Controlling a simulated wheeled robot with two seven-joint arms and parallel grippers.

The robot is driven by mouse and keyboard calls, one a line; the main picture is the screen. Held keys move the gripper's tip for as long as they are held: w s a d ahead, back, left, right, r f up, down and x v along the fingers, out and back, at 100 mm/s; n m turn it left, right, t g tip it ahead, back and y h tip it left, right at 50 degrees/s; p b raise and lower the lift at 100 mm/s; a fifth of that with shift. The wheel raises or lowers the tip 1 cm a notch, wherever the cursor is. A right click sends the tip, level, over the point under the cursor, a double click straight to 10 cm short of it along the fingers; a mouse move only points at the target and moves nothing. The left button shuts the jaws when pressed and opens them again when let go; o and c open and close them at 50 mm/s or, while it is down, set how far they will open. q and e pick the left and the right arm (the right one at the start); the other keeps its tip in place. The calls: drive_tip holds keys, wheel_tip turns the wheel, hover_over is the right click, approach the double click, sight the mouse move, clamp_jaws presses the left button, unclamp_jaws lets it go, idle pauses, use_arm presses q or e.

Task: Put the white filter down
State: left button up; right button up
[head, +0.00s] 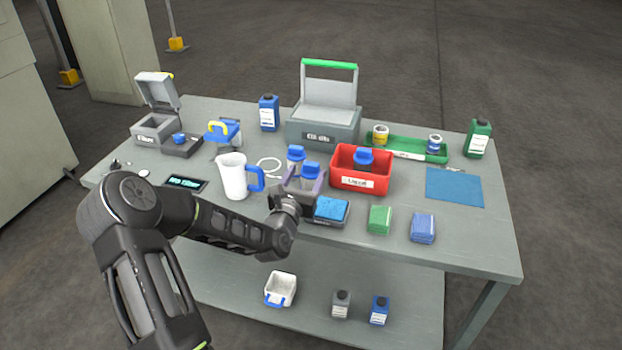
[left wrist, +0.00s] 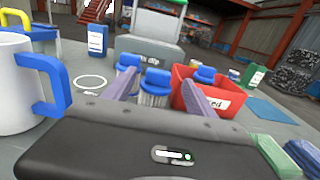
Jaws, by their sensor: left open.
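Two pale filters with blue caps stand upright close together on the table, the rear one (head: 296,155) and the front one (head: 310,171). In the left wrist view the front filter (left wrist: 155,91) appears between my fingers, with the rear filter (left wrist: 127,66) behind it. My left gripper (head: 304,183) is open, its purple fingers on either side of the front filter; I cannot tell if they touch it. A third blue-capped filter (head: 363,156) is in the red labelled box (head: 360,182). The filters' lower parts are partly hidden. My right gripper is not in view.
A white jug with a blue handle (head: 233,177) stands left of my gripper, near a thin white ring (head: 268,165). A dark tray with a blue pad (head: 331,209) lies right of it. A grey lidded box (head: 322,128) stands behind.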

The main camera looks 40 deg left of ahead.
sight(310, 166)
use_arm(q)
drive_tip(key=shift+w, duration=0.2)
drive_tip(key=x, duration=0.5)
drive_tip(key=shift+a, duration=0.2)
drive_tip(key=shift+c, duration=0.2)
idle(0.3)
clamp_jaws()
idle(0.5)
